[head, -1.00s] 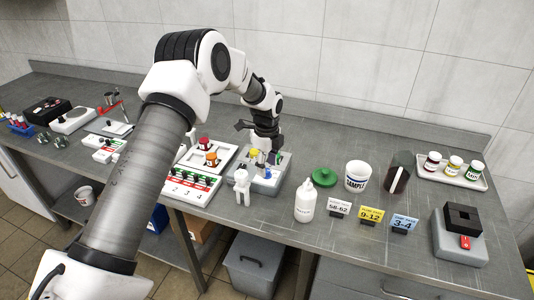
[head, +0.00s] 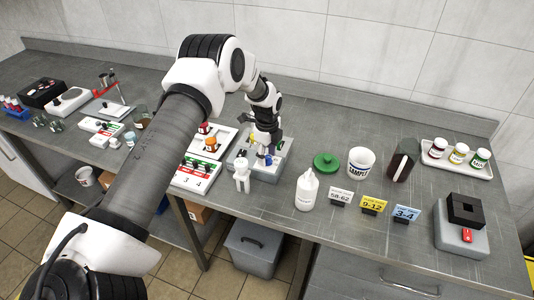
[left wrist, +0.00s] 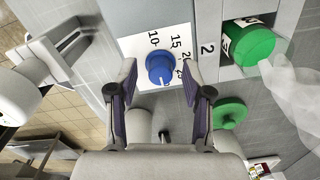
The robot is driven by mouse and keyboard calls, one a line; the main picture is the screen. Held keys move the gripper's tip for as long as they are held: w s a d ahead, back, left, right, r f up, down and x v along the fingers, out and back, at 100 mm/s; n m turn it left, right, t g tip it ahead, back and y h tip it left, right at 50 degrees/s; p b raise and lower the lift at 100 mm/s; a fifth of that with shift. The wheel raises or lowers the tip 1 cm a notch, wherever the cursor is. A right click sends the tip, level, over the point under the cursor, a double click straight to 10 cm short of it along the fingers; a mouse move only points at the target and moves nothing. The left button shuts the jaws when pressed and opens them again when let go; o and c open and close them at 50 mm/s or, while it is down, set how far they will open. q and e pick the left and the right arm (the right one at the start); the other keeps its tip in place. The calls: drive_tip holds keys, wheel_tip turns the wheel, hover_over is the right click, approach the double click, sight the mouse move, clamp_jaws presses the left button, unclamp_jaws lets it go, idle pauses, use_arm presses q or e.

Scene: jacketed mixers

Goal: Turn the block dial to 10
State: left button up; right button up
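The blue block dial (left wrist: 160,68) sits on a white scale plate (left wrist: 185,42) on the grey block (left wrist: 150,16). The numbers 10, 15, 20 and 25 are printed around it. A white mark shows on the knob's lower edge, towards the 25 side. My right gripper is not in view.
Number cards (head: 373,204) stand further right.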

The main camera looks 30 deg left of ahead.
use_arm(q)
drive_tip(key=shift+s+d+r, duration=0.1)
drive_tip(key=shift+s, duration=0.05)
drive_tip(key=c, duration=0.5)
clamp_jaws()
drive_tip(key=shift+f, duration=0.2)
